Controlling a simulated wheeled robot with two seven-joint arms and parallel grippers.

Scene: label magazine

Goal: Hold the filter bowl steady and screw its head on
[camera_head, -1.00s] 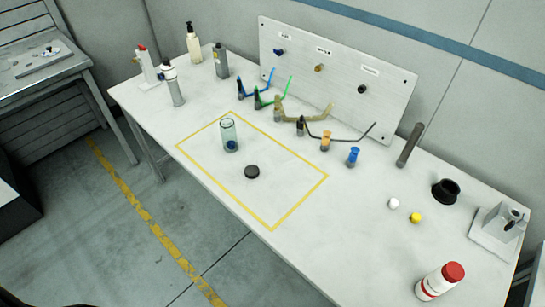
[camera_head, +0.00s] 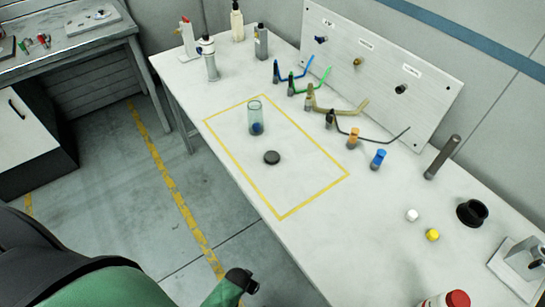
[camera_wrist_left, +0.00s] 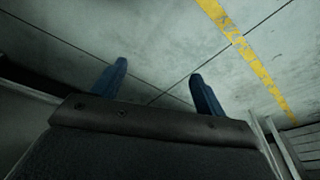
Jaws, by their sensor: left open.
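The filter bowl (camera_head: 255,112) is a clear, greenish cylinder standing upright inside the yellow outline on the table, with something blue low inside it. A dark round cap (camera_head: 272,157), which looks like the filter head, lies on the table just in front of the bowl, apart from it. My left gripper (camera_wrist_left: 156,70) shows in the left wrist view with its two blue fingers spread apart and nothing between them, over the grey floor. In the head view, part of my green arm shows at the bottom left, off the table and well away from the bowl. My right gripper is not in view.
The yellow-outlined area (camera_head: 313,203) is otherwise clear. Behind it stand several coloured tools, an orange-capped piece (camera_head: 352,138) and a blue one (camera_head: 378,159), before an upright panel (camera_head: 435,75). Bottles stand at the far left; a black ring-shaped part (camera_head: 472,213) lies right.

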